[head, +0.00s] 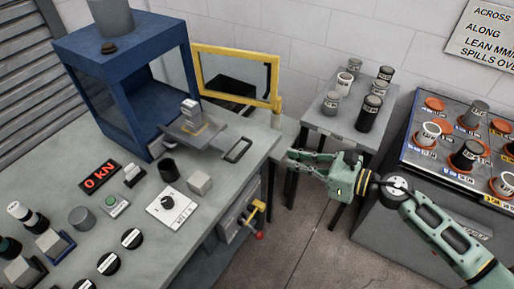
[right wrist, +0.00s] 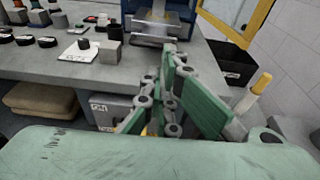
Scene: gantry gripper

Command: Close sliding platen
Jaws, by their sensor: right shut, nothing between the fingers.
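The sliding platen (head: 212,137) is a dark grey plate pulled out from the front of the blue press frame (head: 110,62). A small metal block (head: 191,112) stands on it. Its loop handle (head: 238,150) sticks out toward the right table edge. The platen also shows in the right wrist view (right wrist: 150,42), partly behind my fingers. My green right gripper (head: 291,160) is shut and empty, to the right of the handle and apart from it, beyond the table edge. It also shows in the right wrist view (right wrist: 168,58). My left gripper is not in view.
A yellow-framed guard door (head: 236,50) stands swung open beside the press. A grey bench (head: 310,118) with several labelled cylinders and a rack of sample pots (head: 418,150) are at the right. A dial box (head: 171,207) and grey cube (head: 200,182) sit before the platen.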

